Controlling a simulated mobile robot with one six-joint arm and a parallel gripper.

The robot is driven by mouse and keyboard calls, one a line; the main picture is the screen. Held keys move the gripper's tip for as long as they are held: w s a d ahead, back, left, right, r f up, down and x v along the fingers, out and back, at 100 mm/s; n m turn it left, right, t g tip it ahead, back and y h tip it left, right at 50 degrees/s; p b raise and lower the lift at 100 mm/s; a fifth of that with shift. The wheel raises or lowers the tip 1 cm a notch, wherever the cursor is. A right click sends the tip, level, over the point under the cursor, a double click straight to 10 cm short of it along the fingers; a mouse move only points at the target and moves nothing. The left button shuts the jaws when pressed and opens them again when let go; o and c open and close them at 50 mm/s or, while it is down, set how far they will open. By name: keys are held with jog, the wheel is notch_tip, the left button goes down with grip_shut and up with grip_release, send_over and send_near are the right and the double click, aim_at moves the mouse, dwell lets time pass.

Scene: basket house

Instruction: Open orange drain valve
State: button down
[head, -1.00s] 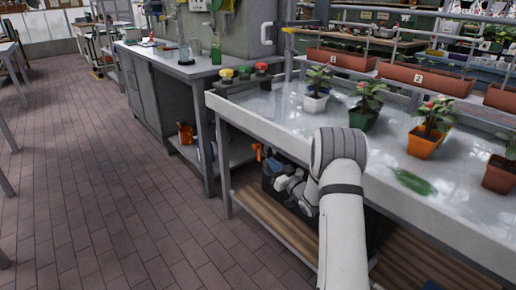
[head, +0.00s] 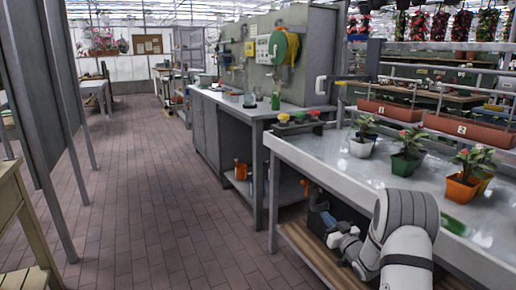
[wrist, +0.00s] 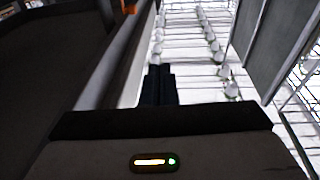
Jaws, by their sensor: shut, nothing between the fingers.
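The orange drain valve (head: 305,187) appears as a small orange piece under the near edge of the wet potting table, partly in shade. An orange piece at the top edge of the wrist view (wrist: 130,6), cut off by the frame, looks like the same valve. My gripper (wrist: 158,76) shows as dark fingers, closed together and empty, with the orange piece beyond and to the left. In the head view my arm reaches under the table edge. The fingers cannot be made out there. I cannot tell the valve's handle angle.
The table (head: 330,157) has a raised metal rim and carries potted plants (head: 407,150). Its lower slatted shelf (head: 312,258) is close below my arm. A grey workbench (head: 235,113) stands behind, with an orange bottle (head: 240,171) on its lower shelf. The tiled floor to the left is clear.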

jog(key=s+a+r+m+g+h+p, duration=0.1)
jog(key=s+r+m+g+h+p, duration=0.15)
jog(key=s+r+h+p, duration=0.65)
jog(key=s+a+r+m+g+y+p, duration=0.1)
jog(key=r+g+p, duration=0.35)
jog(key=r, duration=0.95)
jog(key=s+a+r+g+p, duration=0.2)
jog(key=s+r+g+p, duration=0.1)
jog(key=s, duration=0.8)
jog(key=s+a+r+g+p, duration=0.3)
jog(key=s+r+p, duration=0.2)
jog(key=s, duration=0.6)
jog(key=s+a+r+g+p, duration=0.2)
jog(key=s+r+g+p, duration=0.1)
jog(key=s, duration=0.9)
jog(key=shift+a+r+m+y+p, duration=0.3)
jog(key=shift+r+m+p, duration=0.15)
jog(key=shift+r+p, duration=0.6)
jog(key=shift+d+f, duration=0.1)
jog(key=shift+f, duration=0.1)
